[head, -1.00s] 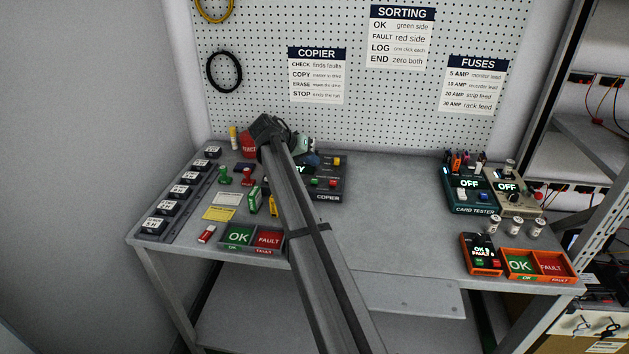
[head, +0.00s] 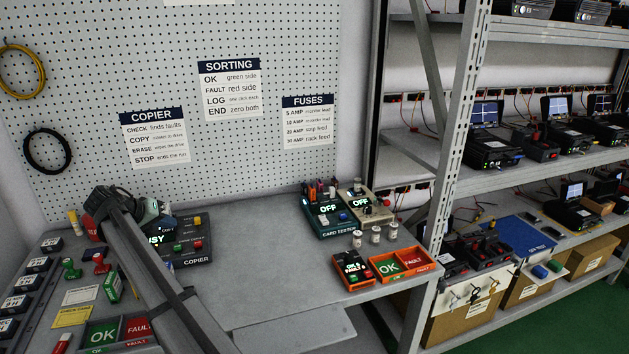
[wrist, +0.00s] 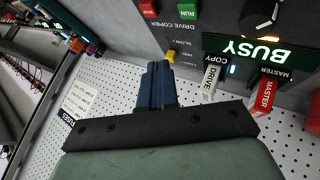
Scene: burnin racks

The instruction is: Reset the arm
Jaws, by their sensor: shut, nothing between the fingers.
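My gripper (head: 169,223) has a grey-green body and dark blue fingers. In the head view it is over the left part of the bench, just above the back of the drive copier (head: 196,243). In the wrist view the blue fingers (wrist: 155,86) are together and empty. The copier (wrist: 186,38) shows there with a lit BUSY display (wrist: 258,50), a white drive labelled COPY DRIVE (wrist: 209,80) and a red one labelled MASTER (wrist: 264,98). My arm hides part of the copier's left side in the head view.
An orange OK/FAULT tray (head: 404,264) is at the right front. A green and red tray (head: 103,333) is at the left front. A pegboard (head: 270,120) rises behind; bench middle (head: 265,285) is clear.

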